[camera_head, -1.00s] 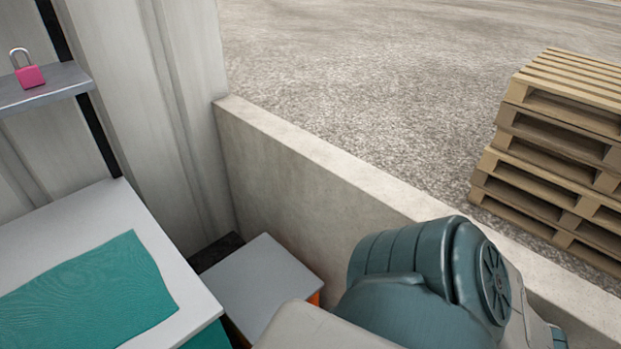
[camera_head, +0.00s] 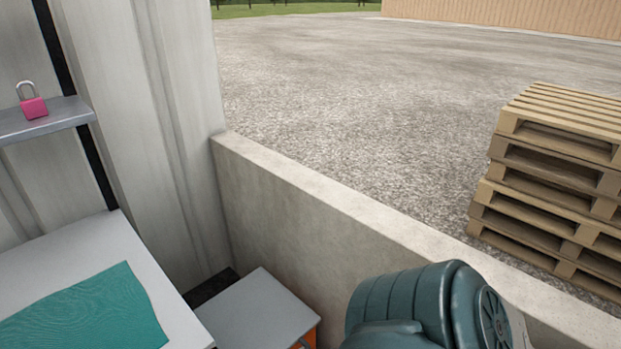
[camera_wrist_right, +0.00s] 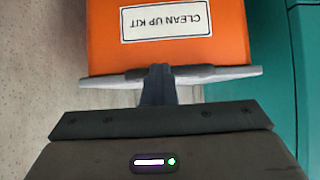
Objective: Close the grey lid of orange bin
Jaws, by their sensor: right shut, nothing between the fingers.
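The grey lid (camera_head: 255,312) lies flat on top of the orange bin (camera_head: 306,340), at the bottom of the head view. In the right wrist view the bin's orange front (camera_wrist_right: 240,30) carries an upside-down "CLEAN UP KIT" label. The lid's edge (camera_wrist_right: 240,72) runs along it as a thin grey strip. My right gripper (camera_wrist_right: 157,73) is shut and empty, its tips at the middle of that edge. I cannot tell whether they touch it. My left gripper is in neither view.
A white-topped table with a teal cloth (camera_head: 85,312) stands left of the bin. A shelf (camera_head: 45,120) holds a pink padlock (camera_head: 33,106). A low concrete wall (camera_head: 300,215) runs behind the bin. Stacked pallets (camera_head: 560,180) stand on gravel at right.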

